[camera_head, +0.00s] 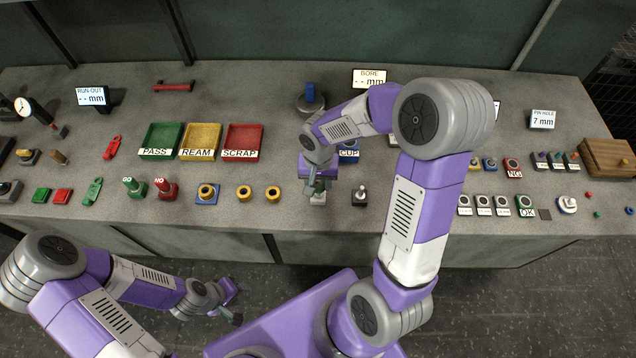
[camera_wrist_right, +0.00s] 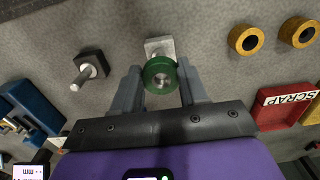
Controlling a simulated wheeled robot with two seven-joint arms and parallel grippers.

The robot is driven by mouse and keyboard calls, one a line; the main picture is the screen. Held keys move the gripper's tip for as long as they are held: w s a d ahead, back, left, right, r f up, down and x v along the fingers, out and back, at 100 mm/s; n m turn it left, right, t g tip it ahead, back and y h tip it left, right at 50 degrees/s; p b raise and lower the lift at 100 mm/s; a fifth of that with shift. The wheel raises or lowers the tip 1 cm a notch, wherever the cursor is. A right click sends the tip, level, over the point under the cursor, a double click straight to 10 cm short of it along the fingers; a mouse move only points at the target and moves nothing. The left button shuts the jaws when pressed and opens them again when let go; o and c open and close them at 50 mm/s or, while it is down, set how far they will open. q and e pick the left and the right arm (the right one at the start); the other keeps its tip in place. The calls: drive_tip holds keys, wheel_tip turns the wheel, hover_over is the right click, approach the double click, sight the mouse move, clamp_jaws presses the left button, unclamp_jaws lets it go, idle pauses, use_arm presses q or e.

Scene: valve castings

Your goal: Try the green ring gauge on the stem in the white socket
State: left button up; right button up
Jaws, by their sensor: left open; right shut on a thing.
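My right gripper (camera_head: 318,184) is over the front part of the bench, above the white socket (camera_head: 318,199). In the right wrist view its fingers (camera_wrist_right: 160,88) are shut on the green ring gauge (camera_wrist_right: 160,73), one on each side. The white socket (camera_wrist_right: 160,46) shows just beyond the ring, partly hidden by it. A grey round shape shows inside the ring's bore; I cannot tell whether the stem is inside the ring or only below it. My left gripper (camera_head: 230,303) is open and empty, low in front of the bench.
A dark socket with a pale stem (camera_head: 359,197) stands right of the white socket. Yellow rings (camera_head: 273,193) lie to the left. Green, yellow and red trays (camera_head: 243,124) stand behind them. My right arm hides part of the bench to the right.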

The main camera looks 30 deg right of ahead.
drive_tip(key=shift+r, duration=0.15)
drive_tip(key=shift+r+p, duration=1.5)
drive_tip(key=shift+r, duration=0.55)
